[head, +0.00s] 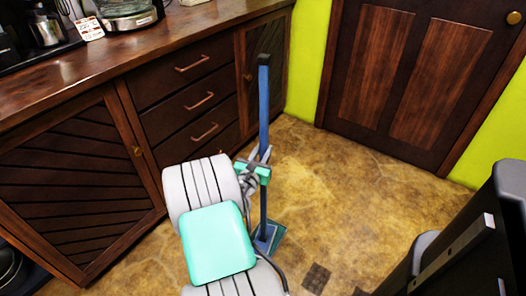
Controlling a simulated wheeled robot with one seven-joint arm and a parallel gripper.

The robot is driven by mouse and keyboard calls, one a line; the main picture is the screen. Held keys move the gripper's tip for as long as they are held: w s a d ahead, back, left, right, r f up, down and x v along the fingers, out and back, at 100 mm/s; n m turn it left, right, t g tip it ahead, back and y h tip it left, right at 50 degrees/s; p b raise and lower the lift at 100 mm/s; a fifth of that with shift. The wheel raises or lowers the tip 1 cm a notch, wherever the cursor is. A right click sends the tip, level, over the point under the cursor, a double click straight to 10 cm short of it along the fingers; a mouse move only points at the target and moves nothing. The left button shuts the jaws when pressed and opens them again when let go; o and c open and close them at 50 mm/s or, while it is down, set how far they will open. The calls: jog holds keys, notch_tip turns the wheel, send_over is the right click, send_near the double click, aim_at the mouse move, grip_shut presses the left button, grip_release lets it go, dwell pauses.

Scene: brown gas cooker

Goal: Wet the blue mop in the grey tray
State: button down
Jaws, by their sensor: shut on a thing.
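The blue mop (264,106) stands nearly upright over the floor, with a long blue handle and a dark cap on top. Its blue-green head (275,240) is low, partly hidden behind my arm; I cannot tell whether it touches the floor. My gripper (263,172) is shut on the handle, roughly midway down. My own white and mint arm covers the area to the left of the handle. I see no grey tray in this view.
Dark wooden cabinets with drawers (190,100) and a countertop (130,53) run along the left. A closed brown door (425,75) is at the back right. Tiled floor (345,190) is open between the mop and the door.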

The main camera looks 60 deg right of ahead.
aim_at(262, 136)
jog(key=shift+f, duration=0.15)
dwell(0.8)
notch_tip(262, 136, up, 7)
jog(key=p, duration=0.7)
